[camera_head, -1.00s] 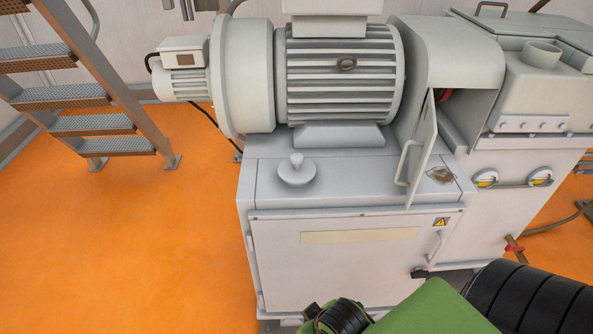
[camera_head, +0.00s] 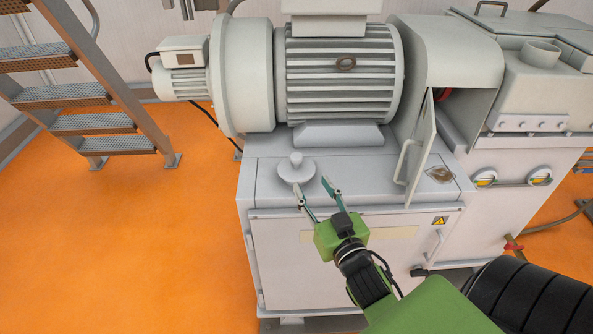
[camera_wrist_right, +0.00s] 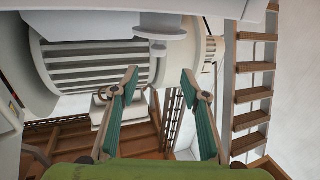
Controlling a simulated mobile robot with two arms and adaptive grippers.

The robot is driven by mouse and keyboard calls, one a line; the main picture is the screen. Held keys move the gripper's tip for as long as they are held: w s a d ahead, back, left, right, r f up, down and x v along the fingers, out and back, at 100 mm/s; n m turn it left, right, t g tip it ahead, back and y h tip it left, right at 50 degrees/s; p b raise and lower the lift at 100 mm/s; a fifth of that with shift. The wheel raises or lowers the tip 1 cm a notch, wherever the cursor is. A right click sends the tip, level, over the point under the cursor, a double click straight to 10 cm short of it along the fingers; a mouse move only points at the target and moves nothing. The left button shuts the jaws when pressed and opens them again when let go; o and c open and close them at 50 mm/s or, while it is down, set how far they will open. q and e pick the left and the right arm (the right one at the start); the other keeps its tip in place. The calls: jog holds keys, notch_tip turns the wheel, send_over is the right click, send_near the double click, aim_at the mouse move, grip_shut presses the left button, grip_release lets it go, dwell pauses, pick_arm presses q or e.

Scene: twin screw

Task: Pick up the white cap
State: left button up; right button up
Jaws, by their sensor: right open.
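The white cap (camera_head: 296,172) is a round disc with a small knob, on the flat top of the grey machine cabinet (camera_head: 275,188). In the right wrist view the cap (camera_wrist_right: 160,25) shows upside down at the top centre, beyond the fingertips. My right gripper (camera_head: 312,185) is open, its fingers pointing at the cap from the front edge of the cabinet. One fingertip is close to the cap's front edge in the picture; the other is to its right. Nothing is between the fingers. My left gripper is not in view.
A large ribbed motor (camera_head: 340,80) stands right behind the cap. An open door panel (camera_head: 420,150) with a handle stands to the right on the cabinet top. Metal steps (camera_head: 85,95) stand at the left. The orange floor (camera_head: 120,240) left of the cabinet is clear.

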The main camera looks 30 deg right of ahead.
aim_at(299, 163)
jog(key=p+x, duration=0.1)
jog(key=x, duration=0.7)
jog(key=shift+w, duration=0.1)
jog(key=x, duration=0.1)
jog(key=p+x, duration=0.1)
jog(key=x, duration=0.3)
jog(key=shift+d+f, duration=0.2)
jog(key=shift+f, duration=0.2)
grip_shut()
